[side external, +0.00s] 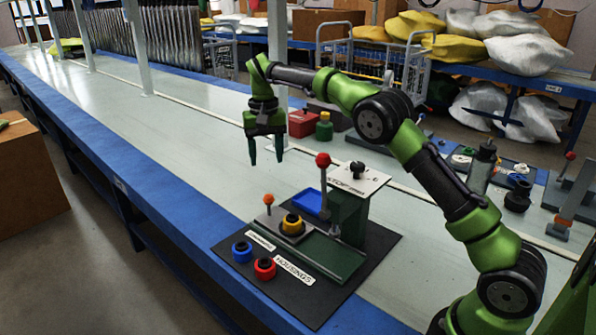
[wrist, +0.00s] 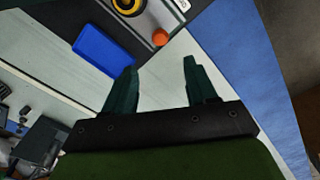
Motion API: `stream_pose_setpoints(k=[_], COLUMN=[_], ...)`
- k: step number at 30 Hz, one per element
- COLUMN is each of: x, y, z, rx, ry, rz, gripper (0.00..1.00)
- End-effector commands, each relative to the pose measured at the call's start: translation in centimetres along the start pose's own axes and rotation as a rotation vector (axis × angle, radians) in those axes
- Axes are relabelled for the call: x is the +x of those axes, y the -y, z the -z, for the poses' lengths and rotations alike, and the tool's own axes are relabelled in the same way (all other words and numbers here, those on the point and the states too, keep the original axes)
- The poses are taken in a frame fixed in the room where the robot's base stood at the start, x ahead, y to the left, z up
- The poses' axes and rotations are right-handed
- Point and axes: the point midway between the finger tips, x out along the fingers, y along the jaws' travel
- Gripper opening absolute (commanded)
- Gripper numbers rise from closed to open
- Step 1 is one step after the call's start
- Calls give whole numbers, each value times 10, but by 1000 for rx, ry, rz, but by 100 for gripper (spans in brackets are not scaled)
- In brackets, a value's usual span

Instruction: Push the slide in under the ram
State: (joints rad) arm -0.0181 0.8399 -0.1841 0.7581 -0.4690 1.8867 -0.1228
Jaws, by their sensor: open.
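The slide (side external: 268,222) is a grey plate at the left end of a green track, out to the left of the press. An orange ball knob (side external: 268,199) stands up from it, and a yellow ring-shaped housing (side external: 292,224) with a dark centre sits on it. In the wrist view the orange knob (wrist: 160,38) and yellow housing (wrist: 127,5) show at the top edge. The green press (side external: 347,215) has a pale top plate and a red-knobbed lever (side external: 323,160); the ram itself is not clear. My gripper (side external: 266,160) is open, empty, pointing down, above and behind the slide.
A blue tray (side external: 308,202) lies behind the slide. A blue housing (side external: 242,252) and a red housing (side external: 265,268) sit in front on the dark mat (side external: 325,310). The pale bench to the left is clear. A red box (side external: 302,123) stands behind.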

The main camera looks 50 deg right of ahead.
Motion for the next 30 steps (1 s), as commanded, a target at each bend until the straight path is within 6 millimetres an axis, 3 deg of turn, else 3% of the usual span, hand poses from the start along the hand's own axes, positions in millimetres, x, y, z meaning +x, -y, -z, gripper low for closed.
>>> stream_pose_setpoints(k=[18,24,30], x=[127,148,153], y=[0,1,1], z=[-1,-1,-1], rx=[1,1,1], ry=[2,0,-1], rz=[2,3,4], gripper=[57,57,57])
